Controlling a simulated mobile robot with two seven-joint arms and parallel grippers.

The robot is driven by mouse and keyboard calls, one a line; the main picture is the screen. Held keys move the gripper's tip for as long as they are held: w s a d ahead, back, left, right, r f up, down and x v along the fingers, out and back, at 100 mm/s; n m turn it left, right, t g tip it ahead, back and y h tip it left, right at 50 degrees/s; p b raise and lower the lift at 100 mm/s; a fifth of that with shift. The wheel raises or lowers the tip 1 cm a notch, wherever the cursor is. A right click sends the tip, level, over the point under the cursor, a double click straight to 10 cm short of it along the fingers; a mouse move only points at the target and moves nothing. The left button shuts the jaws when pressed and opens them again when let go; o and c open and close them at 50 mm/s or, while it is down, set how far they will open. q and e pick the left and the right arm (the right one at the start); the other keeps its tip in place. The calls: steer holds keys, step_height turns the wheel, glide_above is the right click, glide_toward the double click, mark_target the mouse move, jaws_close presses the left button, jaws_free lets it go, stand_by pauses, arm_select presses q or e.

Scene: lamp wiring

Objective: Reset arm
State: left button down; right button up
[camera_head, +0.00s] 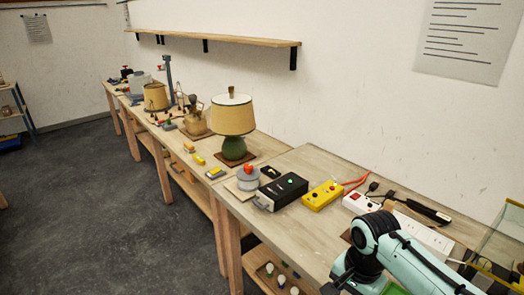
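A light-teal arm of mine (408,262) comes in from the lower right over the near table. It bends at a dark joint and runs down out of the bottom edge. No fingertips of either gripper show. No part of my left arm can be made out. The lamp (233,118) with a tan shade and green base stands upright on a brown board at the near end of the farther table.
The near table (297,232) holds a black box with a green light (281,190), a yellow box (322,195), a grey round device with a red top (247,178) and white power strips (424,234). A shelf (215,40) hangs on the wall. The floor at left is clear.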

steer(key=a+f+n+g+y+p, duration=0.1)
steer(key=a+f+n+y+p, duration=0.2)
steer(key=f, duration=2.1)
arm_select(q)
steer(key=w+r+p, duration=0.1)
steer(key=w+r, duration=0.2)
steer(key=r, duration=0.2)
steer(key=shift+d, duration=0.25)
arm_select(e)
steer(key=s+a+f+n, duration=0.2)
steer(key=s+f, duration=1.5)
steer(key=s, duration=0.3)
steer(key=shift+s+a, duration=0.2)
arm_select(q)
steer(key=shift+w, duration=0.1)
